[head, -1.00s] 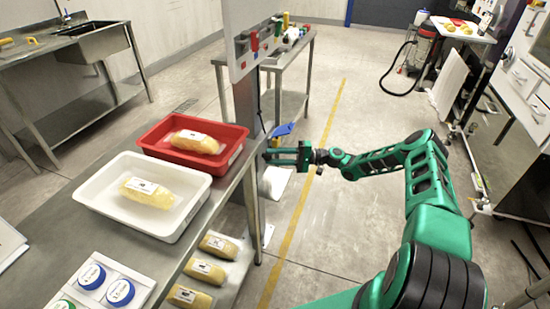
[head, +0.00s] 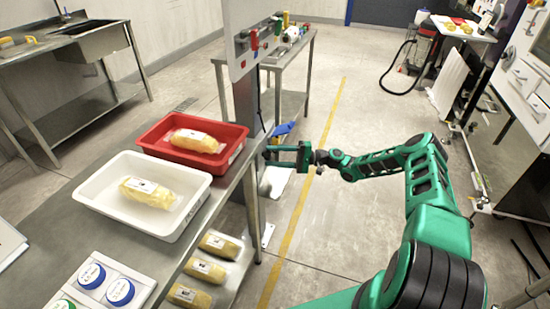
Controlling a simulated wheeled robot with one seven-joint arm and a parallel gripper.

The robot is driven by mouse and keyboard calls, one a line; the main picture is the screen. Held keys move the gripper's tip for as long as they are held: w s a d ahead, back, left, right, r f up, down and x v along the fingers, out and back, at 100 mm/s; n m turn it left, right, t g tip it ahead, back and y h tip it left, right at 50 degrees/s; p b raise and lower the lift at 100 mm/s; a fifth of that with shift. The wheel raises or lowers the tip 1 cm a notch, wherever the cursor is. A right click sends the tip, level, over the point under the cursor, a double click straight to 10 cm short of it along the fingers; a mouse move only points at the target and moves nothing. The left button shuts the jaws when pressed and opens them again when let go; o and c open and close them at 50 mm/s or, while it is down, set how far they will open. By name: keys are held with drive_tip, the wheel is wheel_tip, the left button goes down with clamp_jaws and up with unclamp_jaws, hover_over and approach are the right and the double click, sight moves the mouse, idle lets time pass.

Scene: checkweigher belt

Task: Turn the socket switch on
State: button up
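I cannot make out the socket switch in the head view. My gripper (head: 270,156) is low beside the post, at the table's far right corner. Its fingers point left toward the post and look spread apart, with nothing seen between them. The side of the post that they face is hidden, and I cannot tell whether they touch anything.
A red tray (head: 228,157) and a white tray (head: 188,226), each with a yellow wrapped pack, stand on the table (head: 60,225). More packs lie on a shelf below. A blue item (head: 284,128) shows behind my gripper. The floor right of the yellow line (head: 318,165) is mostly clear.

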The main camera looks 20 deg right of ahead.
drive_tip(key=v, duration=1.1)
drive_tip(key=shift+w+f, duration=0.1)
